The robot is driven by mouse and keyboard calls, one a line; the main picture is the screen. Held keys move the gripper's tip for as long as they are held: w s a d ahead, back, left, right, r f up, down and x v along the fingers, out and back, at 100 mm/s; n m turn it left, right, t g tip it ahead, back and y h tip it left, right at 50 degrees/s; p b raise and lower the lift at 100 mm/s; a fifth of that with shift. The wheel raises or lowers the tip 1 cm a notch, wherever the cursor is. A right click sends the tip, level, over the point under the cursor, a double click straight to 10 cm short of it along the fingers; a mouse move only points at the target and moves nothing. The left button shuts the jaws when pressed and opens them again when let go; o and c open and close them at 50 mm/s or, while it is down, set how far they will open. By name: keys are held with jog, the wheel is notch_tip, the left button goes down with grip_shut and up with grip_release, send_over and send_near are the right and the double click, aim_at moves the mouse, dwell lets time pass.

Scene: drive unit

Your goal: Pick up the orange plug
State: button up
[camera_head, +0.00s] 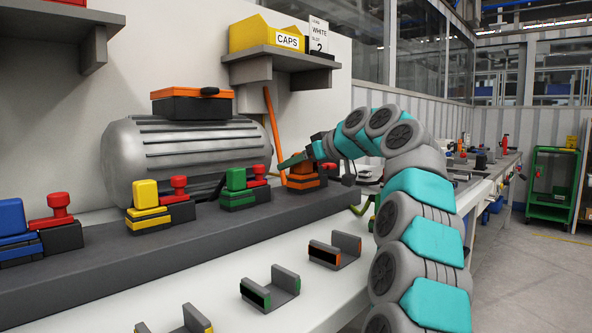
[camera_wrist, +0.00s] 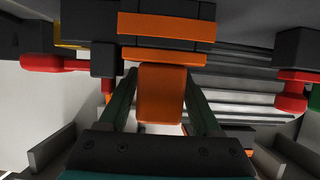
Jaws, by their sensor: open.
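The orange plug (camera_head: 302,169) sits on a black and orange body at the right end of the row on the dark ledge, partly hidden by my gripper. In the wrist view, its orange block (camera_wrist: 161,95) lies between my two dark fingers, with a small gap showing beside it. My gripper (camera_head: 285,162) is open at the plug; it also shows in the wrist view (camera_wrist: 162,78). I cannot tell whether either finger touches the plug.
Green (camera_head: 236,179), yellow (camera_head: 145,194) and blue (camera_head: 12,217) plugs stand left along the ledge, with red knobs beside them. An upright orange bar (camera_head: 272,125) stands just behind the orange plug. Colour-marked holders (camera_head: 335,252) sit on the white table in front.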

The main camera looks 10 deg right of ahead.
jog(key=shift+w+a, duration=0.1)
jog(key=shift+w, duration=0.05)
grip_shut()
dwell(0.4)
